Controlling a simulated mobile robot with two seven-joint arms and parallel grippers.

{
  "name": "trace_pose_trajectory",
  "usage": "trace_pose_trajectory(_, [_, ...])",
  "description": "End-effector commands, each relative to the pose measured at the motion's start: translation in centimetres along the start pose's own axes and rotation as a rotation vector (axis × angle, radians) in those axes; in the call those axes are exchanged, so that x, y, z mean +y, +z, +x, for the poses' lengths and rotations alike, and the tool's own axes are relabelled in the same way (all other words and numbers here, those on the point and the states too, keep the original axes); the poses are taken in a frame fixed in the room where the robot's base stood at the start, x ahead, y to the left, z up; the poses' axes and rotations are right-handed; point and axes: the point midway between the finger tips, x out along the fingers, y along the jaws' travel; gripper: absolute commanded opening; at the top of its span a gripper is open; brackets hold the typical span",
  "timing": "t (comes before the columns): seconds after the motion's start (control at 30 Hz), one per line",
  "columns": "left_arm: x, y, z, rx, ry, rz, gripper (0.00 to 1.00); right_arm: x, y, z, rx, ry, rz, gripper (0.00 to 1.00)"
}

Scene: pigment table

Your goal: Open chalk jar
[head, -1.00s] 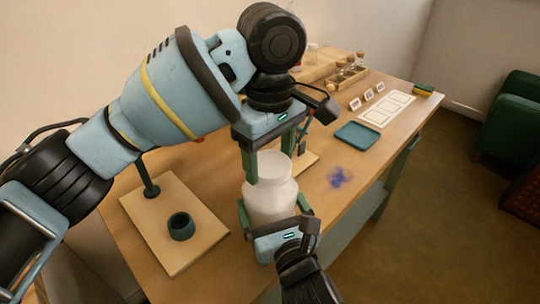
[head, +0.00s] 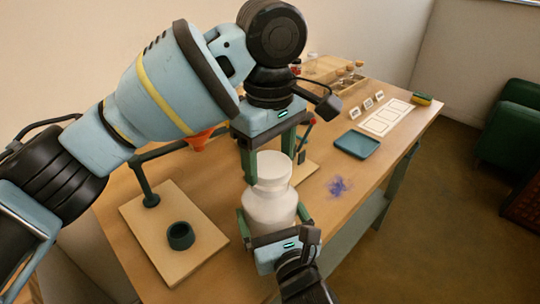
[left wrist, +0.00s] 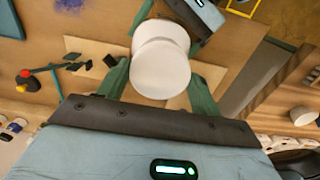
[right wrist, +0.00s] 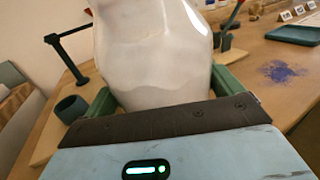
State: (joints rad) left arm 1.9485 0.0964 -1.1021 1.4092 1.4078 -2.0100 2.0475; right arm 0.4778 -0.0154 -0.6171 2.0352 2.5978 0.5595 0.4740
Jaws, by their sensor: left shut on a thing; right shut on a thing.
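The white chalk jar (head: 268,208) stands upright near the front edge of the table. Its white lid (head: 272,167) is at the top of the jar. My left gripper (head: 270,178) comes down from above and is shut on the lid, one finger on each side. In the left wrist view the round lid (left wrist: 161,66) sits between the green fingers. My right gripper (head: 273,220) is shut around the jar's body from the front, low down. The right wrist view shows the body (right wrist: 155,50) filling the space between its fingers. I cannot tell whether the lid is loose from the jar.
A wooden stand board (head: 160,225) with a dark green ring cup (head: 181,236) is at left. A blue tray (head: 357,144), a white card sheet (head: 386,118) and a sponge (head: 422,99) lie at right. Blue powder (head: 338,186) is spilled on the table.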

Motion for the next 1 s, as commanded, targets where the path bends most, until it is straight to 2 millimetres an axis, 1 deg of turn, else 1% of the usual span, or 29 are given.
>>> trace_pose_trajectory(0.03, [0.0, 0.0, -0.3, 0.002, 0.001, 0.0, 0.37, 0.0, -0.4, 0.0, 0.009, 0.0, -0.001, 0.28])
trace_pose_trajectory(0.33, [0.0, 0.0, -3.5, 0.002, 0.001, -0.001, 0.37, 0.0, -0.4, 0.0, 0.009, 0.0, -0.001, 0.28])
trace_pose_trajectory(0.43, [0.0, 0.0, -3.9, 0.001, 0.0, 0.0, 0.37, 0.0, -0.4, 0.0, 0.009, 0.0, -0.001, 0.28])
trace_pose_trajectory(0.63, [0.0, 0.0, -3.9, 0.0, 0.0, 0.0, 0.37, 0.0, -0.4, 0.0, 0.008, 0.0, -0.001, 0.28])
trace_pose_trajectory(0.67, [0.0, 0.0, -3.9, 0.0, 0.0, 0.0, 0.37, 0.0, -0.4, 0.0, 0.009, 0.0, -0.001, 0.93])
trace_pose_trajectory(0.7, [0.0, 0.0, -3.9, 0.0, 0.0, 0.0, 0.37, 0.0, -0.4, 0.0, 0.008, 0.0, -0.001, 0.99])
trace_pose_trajectory(0.73, [0.0, 0.0, -3.9, 0.0, 0.0, 0.0, 0.37, 0.0, -0.3, 0.0, 0.008, 0.0, -0.001, 1.0])
trace_pose_trajectory(1.0, [0.0, 0.0, -3.9, 0.0, 0.0, 0.0, 0.37, 0.0, -0.2, -0.2, 0.004, 0.0, 0.0, 1.0])
